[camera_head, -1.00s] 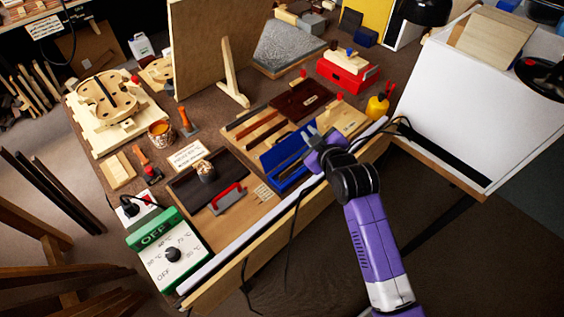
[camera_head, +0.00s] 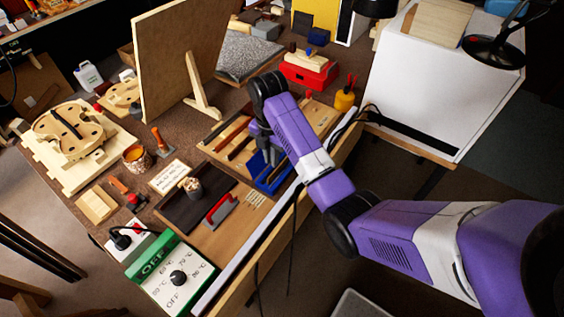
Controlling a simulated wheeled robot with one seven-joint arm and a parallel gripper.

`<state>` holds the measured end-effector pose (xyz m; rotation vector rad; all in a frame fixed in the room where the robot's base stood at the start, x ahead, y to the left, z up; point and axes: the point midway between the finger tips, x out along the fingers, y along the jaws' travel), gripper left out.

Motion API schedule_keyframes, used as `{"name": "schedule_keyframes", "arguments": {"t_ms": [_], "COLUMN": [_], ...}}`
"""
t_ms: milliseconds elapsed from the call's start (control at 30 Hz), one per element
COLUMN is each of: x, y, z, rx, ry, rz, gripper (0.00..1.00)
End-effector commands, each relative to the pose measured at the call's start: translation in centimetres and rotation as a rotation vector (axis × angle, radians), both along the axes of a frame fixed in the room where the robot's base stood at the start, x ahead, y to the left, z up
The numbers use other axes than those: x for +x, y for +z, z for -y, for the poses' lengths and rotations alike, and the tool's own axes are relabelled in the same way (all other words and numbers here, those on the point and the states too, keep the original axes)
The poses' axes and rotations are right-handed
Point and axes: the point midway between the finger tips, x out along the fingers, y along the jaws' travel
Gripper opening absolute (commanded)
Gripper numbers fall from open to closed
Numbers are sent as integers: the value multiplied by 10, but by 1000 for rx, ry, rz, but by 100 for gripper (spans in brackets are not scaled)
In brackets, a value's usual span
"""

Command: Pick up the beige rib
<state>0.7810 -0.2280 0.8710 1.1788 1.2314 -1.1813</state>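The rib strips lie side by side on a wooden board or tray (camera_head: 210,146) near the middle of the bench. They range from light to dark brown. A paler strip (camera_head: 232,137), which may be the beige rib, lies among them; at this size I cannot be sure which one it is. My gripper (camera_head: 268,156) points down at the right end of the strips, beside the blue tray (camera_head: 272,181). My arm hides part of the strips and the board. The fingertips are small and dark, so I cannot tell their opening or any contact.
A dark plate with a small pot (camera_head: 193,186) and a red-handled tool (camera_head: 220,209) lie in front. A large upright panel (camera_head: 180,65) stands behind left. A red box (camera_head: 308,76) and yellow bottle (camera_head: 345,98) stand behind right. A green-and-white temperature control box (camera_head: 170,275) sits at the near corner.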

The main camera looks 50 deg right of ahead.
Motion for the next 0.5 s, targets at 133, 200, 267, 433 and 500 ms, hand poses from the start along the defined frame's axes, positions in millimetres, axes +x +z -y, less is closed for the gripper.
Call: {"name": "schedule_keyframes", "arguments": {"t_ms": [133,200,267,433,500], "x": [-1,0,0,1,1], "y": [-16,-22,-28,-52,-62], "z": [0,0,0,0,1], "rx": [1,1,1,1,0], "ry": [0,0,-1,-2,-2], "rz": [-2,-1,0,-2,-1], "gripper": [11,11,11,11,11]}}
